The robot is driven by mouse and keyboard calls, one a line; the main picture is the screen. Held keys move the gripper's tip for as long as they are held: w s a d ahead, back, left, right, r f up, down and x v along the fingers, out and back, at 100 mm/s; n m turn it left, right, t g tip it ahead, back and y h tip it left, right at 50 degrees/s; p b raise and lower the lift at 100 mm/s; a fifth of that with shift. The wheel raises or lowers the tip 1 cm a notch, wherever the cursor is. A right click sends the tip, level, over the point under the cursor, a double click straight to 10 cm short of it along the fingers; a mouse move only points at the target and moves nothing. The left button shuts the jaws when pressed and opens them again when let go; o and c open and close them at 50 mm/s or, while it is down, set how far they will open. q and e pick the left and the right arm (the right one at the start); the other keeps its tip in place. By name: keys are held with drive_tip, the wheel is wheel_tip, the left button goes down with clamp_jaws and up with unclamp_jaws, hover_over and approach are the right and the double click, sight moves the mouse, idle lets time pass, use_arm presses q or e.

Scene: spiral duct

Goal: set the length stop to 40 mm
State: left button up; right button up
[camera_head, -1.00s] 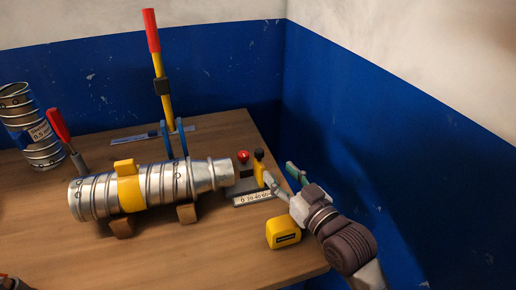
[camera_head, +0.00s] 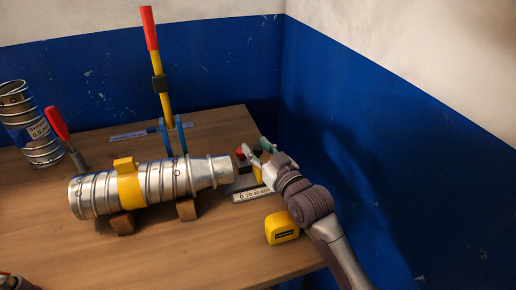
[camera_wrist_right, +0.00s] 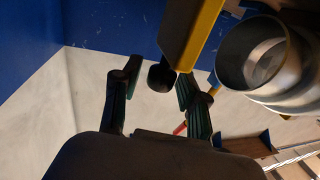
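The length stop is a yellow upright plate (camera_head: 258,174) with a black knob, on a base with a white scale (camera_head: 252,195) marked from 0 in steps of 20. The base stands at the right end of the spiral duct (camera_head: 155,185). My right gripper (camera_head: 268,149) is at the top of the stop and partly hides it. In the right wrist view the black knob (camera_wrist_right: 162,76) and yellow plate (camera_wrist_right: 193,32) show between the open fingers (camera_wrist_right: 155,88), with a gap at the left finger. The stop's exact scale reading cannot be told.
A red button (camera_head: 240,153) is just left of the stop. A yellow tape measure (camera_head: 282,227) lies in front, near the table's right edge. A lever with a red grip (camera_head: 151,30) stands behind the duct. The blue wall (camera_head: 370,170) is close on the right.

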clamp_jaws()
drive_tip(key=shift+s+a+p, duration=0.3)
drive_tip(key=shift+a+p, duration=0.4)
drive_tip(key=shift+a, duration=0.25)
drive_tip(key=shift+o, duration=1.5)
unclamp_jaws()
drive_tip(key=shift+r, duration=0.1)
wheel_tip(320, 180, up, 10)
